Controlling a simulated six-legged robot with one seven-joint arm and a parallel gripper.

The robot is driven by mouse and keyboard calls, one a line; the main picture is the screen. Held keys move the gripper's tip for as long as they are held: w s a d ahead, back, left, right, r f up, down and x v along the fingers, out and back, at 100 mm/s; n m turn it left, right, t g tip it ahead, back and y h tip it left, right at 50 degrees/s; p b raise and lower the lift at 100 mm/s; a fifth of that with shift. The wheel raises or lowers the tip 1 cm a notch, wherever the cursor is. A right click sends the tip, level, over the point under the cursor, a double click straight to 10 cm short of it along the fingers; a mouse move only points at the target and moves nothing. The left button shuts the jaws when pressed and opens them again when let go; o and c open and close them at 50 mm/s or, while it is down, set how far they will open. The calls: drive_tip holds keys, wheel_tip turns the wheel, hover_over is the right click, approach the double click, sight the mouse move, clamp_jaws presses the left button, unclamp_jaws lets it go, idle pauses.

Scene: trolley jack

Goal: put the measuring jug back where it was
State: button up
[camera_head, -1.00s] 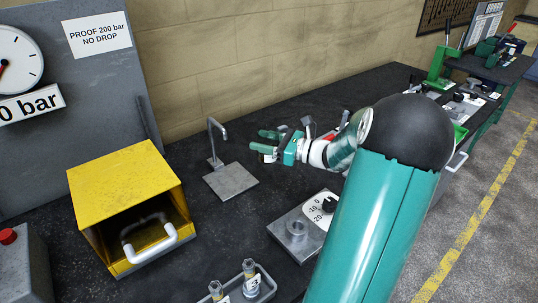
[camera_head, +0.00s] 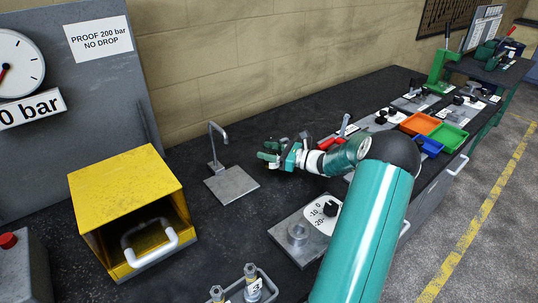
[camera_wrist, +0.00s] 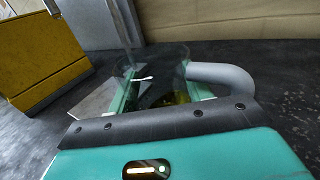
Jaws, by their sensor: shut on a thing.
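The measuring jug (camera_wrist: 152,78) is clear, with a grey handle (camera_wrist: 225,78) on its right in the wrist view. A little yellowish liquid shows low in it. My gripper (camera_head: 267,152) is shut on the jug; its fingers stand on either side of it in the wrist view. In the head view the clear jug is hard to make out. My gripper is right of the metal spout (camera_head: 214,140) and its square grey plate (camera_head: 232,184). I cannot tell whether the jug touches the bench.
A yellow open-fronted box (camera_head: 125,195) with a white handle stands left. A grey block with a numbered dial (camera_head: 300,232) is nearer the front. A tray of small fittings (camera_head: 250,290) lies at the bottom edge. Orange (camera_head: 420,123), green (camera_head: 450,137) and blue (camera_head: 428,147) bins stand right.

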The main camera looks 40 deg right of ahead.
drive_tip(key=shift+f, duration=0.65)
drive_tip(key=shift+f, duration=0.1)
drive_tip(key=o, duration=1.1)
drive_tip(key=shift+o, duration=0.2)
drive_tip(key=shift+s+d, duration=0.1)
drive_tip(key=shift+s, duration=0.15)
drive_tip(key=v, duration=1.1)
drive_tip(key=shift+s, duration=0.3)
